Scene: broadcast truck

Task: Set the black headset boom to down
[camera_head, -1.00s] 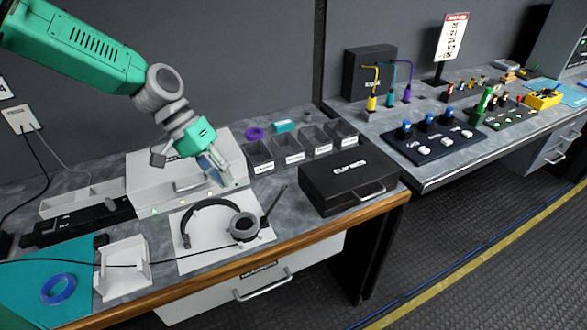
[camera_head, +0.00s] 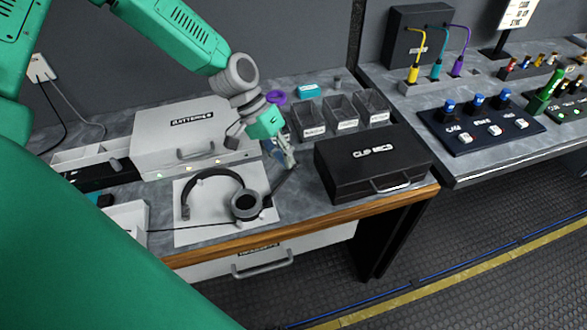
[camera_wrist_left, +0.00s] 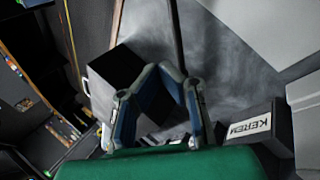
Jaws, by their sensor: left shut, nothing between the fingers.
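The black headset lies on a white sheet (camera_head: 185,232) on the bench in the head view. Its headband (camera_head: 205,176) arches to the left and its ear cup (camera_head: 246,204) is at the right. The thin boom (camera_head: 281,184) slants up and right from the ear cup, raised away from the headband. My left gripper (camera_head: 290,163) is shut and empty, with its fingertips close to the boom's far end. In the left wrist view the fingertips (camera_wrist_left: 170,76) meet beside a thin dark bar, probably the boom; I cannot tell whether they touch it. My right gripper is not in view.
A black case (camera_head: 335,168) stands just right of the gripper. A light grey case (camera_head: 160,155) is behind the headset, and small labelled bins (camera_head: 308,122) stand at the back. The bench's wooden front edge (camera_head: 320,222) is close to the headset.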

